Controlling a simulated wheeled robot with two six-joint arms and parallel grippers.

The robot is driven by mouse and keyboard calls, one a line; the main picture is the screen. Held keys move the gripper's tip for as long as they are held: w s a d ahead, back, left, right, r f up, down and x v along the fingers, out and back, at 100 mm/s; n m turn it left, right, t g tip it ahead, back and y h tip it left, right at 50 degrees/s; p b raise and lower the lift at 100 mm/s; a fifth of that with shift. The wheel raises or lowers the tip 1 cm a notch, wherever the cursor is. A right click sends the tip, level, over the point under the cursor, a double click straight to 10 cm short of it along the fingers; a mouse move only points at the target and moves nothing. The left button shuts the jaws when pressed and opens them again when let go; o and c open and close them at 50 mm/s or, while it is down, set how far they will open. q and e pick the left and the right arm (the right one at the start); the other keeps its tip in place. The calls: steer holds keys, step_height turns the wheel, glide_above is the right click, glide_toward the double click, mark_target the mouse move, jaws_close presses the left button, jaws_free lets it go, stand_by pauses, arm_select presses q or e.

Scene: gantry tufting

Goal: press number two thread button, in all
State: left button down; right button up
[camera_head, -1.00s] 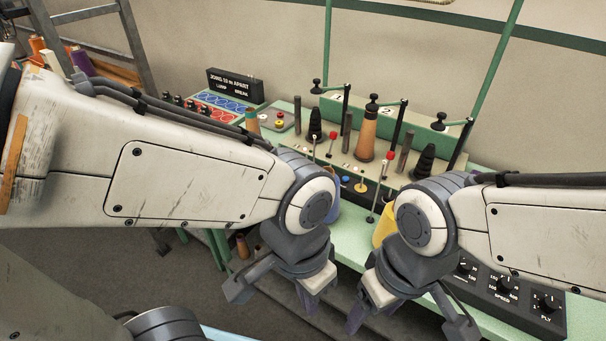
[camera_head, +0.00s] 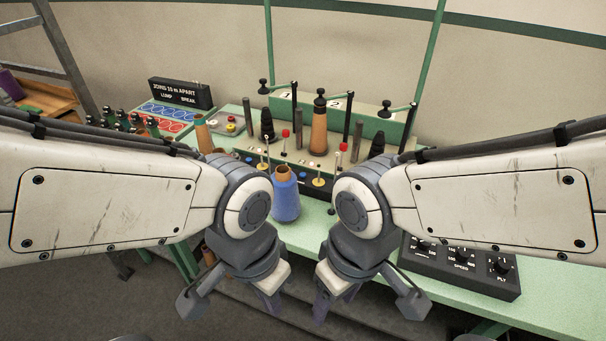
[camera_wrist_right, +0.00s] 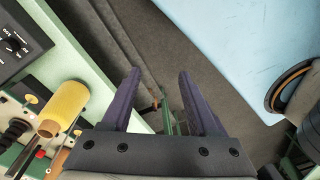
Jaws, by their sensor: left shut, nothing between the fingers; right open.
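The thread stand (camera_head: 375,150) is at the back of the green bench in the head view, with plates marked 1 and 2 along its top. A brown cone (camera_head: 318,132) stands below plate 2. Blue and yellow buttons (camera_head: 305,173) run along the stand's dark front strip; their numbers are too small to read. My left gripper (camera_head: 271,302) is shut and empty, pointing down in front of the bench. My right gripper (camera_head: 335,299) is open and empty beside it; its two fingers also show in the right wrist view (camera_wrist_right: 160,90). Both are apart from the buttons.
A blue cone (camera_head: 285,196) stands on the bench before the stand. A yellow cone (camera_wrist_right: 62,108) shows in the right wrist view. A black knob panel (camera_head: 460,264) is at the bench's right front. A sign box (camera_head: 181,93) and coloured panels are at the back left.

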jaws_close()
stand_by(1.5)
